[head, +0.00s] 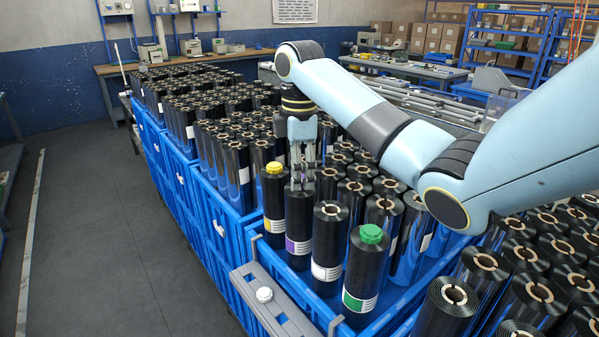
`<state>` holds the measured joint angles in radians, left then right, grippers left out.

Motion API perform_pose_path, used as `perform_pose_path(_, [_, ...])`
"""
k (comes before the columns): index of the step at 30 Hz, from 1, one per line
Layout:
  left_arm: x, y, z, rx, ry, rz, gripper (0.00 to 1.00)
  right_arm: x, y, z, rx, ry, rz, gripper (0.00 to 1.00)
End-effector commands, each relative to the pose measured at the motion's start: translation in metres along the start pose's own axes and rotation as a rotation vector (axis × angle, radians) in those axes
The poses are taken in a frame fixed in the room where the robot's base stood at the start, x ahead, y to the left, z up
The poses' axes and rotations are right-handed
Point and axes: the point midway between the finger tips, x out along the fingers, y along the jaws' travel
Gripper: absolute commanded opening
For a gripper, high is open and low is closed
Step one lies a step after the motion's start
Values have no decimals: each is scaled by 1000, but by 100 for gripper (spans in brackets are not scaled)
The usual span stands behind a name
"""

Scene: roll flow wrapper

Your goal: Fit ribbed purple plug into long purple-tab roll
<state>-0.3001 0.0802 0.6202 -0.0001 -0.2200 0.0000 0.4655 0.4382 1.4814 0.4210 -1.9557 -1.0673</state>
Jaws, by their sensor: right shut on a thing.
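The long purple-tab roll (299,222) is a black roll standing upright in the front row of the blue crate, with a purple and white label low on its side. My right gripper (302,184) points down right over its top end. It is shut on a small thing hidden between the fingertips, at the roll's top. The ribbed purple plug does not show clearly; the held thing fits its place, but its colour and ribs cannot be made out. I cannot tell how deep it sits in the core. My left gripper is not in view.
A yellow-capped roll (273,190) stands close left of the gripper, an uncapped roll (328,240) and a green-capped roll (366,270) to the right. A white plug (264,294) sits on a grey rail (272,309) on the blue crate (390,303). Many rolls crowd behind. The left floor is clear.

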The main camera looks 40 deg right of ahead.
Motion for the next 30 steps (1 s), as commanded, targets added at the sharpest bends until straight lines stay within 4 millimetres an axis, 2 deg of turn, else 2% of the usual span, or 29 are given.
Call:
perform_pose_path(16, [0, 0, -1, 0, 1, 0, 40, -15, 0, 0, 0, 0, 1, 23])
perform_pose_path(30, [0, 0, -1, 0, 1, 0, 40, -16, 0, 0, 0, 0, 0, 23])
